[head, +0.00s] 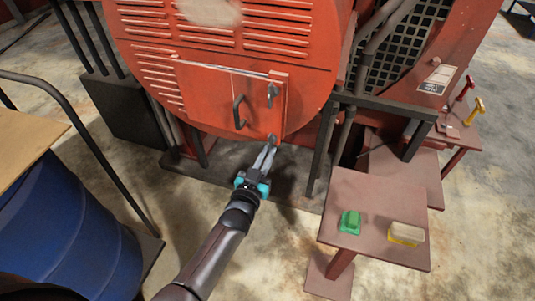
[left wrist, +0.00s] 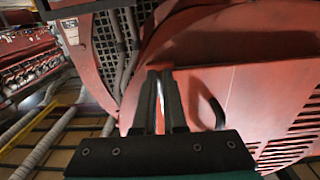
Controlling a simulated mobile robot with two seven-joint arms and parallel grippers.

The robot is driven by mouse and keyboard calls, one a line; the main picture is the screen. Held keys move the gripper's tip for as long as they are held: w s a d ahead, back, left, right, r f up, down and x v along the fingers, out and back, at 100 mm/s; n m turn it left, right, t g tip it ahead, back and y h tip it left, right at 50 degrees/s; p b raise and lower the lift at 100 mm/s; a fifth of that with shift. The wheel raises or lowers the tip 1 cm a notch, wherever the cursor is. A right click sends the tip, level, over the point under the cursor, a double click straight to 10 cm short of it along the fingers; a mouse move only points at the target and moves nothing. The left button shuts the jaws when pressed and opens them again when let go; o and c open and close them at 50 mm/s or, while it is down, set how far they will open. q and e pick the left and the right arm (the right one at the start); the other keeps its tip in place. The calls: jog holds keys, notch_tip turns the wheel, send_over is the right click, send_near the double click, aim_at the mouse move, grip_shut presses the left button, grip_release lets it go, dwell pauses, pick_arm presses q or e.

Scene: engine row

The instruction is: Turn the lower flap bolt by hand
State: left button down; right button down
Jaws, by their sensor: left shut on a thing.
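A red flap (head: 218,92) with a dark handle (head: 238,112) sits low on the front of the big red engine housing. The upper flap bolt (head: 272,94) is a small grey piece at the flap's right edge. The lower flap bolt (head: 271,138) is below it, partly covered by my fingertips. My left gripper (head: 268,150) reaches up from below and is shut on the lower bolt. In the left wrist view, the fingers (left wrist: 166,82) stand close together against the red surface, and they hide the bolt. The handle (left wrist: 215,108) is right of them. My right gripper is not in view.
A brown table (head: 375,205) at right bears a green block (head: 350,222) and a yellow-and-beige block (head: 406,234). A blue drum (head: 65,240) and a dark rail (head: 85,135) stand at left. Dark frame legs (head: 322,150) are close right of the gripper.

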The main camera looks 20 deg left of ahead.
pick_arm(q)
jog(key=c, duration=1)
grip_release()
jog(key=shift+s, duration=0.15)
jog(key=s, duration=1)
jog(key=s+a, duration=0.1)
jog(key=s, duration=0.4)
